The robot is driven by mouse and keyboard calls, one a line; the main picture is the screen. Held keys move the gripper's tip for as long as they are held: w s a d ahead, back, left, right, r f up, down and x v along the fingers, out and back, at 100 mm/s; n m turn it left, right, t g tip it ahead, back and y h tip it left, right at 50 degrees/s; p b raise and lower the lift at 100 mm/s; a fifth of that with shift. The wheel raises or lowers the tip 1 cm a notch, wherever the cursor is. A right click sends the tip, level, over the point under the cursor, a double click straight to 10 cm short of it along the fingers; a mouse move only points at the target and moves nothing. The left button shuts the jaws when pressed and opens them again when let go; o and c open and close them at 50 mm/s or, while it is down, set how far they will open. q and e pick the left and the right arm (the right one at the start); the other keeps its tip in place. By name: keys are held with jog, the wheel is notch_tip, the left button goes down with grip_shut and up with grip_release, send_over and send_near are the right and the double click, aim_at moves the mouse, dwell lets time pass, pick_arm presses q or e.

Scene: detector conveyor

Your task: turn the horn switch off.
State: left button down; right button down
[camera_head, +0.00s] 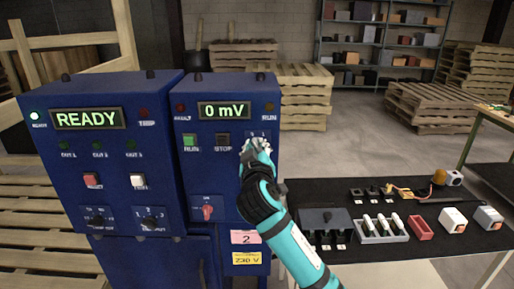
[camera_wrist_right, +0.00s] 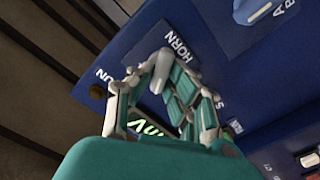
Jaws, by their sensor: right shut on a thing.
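My right gripper (camera_head: 257,147) is up against the front of the right blue cabinet, to the right of the black STOP button, and hides what lies under it in the head view. In the right wrist view, the fingers close around a pale grey lever (camera_wrist_right: 160,72), which I take for the horn switch, beside the printed word HORN (camera_wrist_right: 177,45). The gripper is shut on it. Which position the switch points to cannot be told. The left gripper is not in view.
The right cabinet (camera_head: 240,180) carries a 0 mV display (camera_head: 223,111), a green RUN button (camera_head: 190,141), a STOP button (camera_head: 222,140) and a red rotary switch (camera_head: 207,208). The left cabinet (camera_head: 60,150) shows READY. A dark table (camera_head: 310,190) with small parts stands at right.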

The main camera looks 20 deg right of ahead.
jog(key=c, duration=1.3)
grip_release()
jog(key=v, duration=1.2)
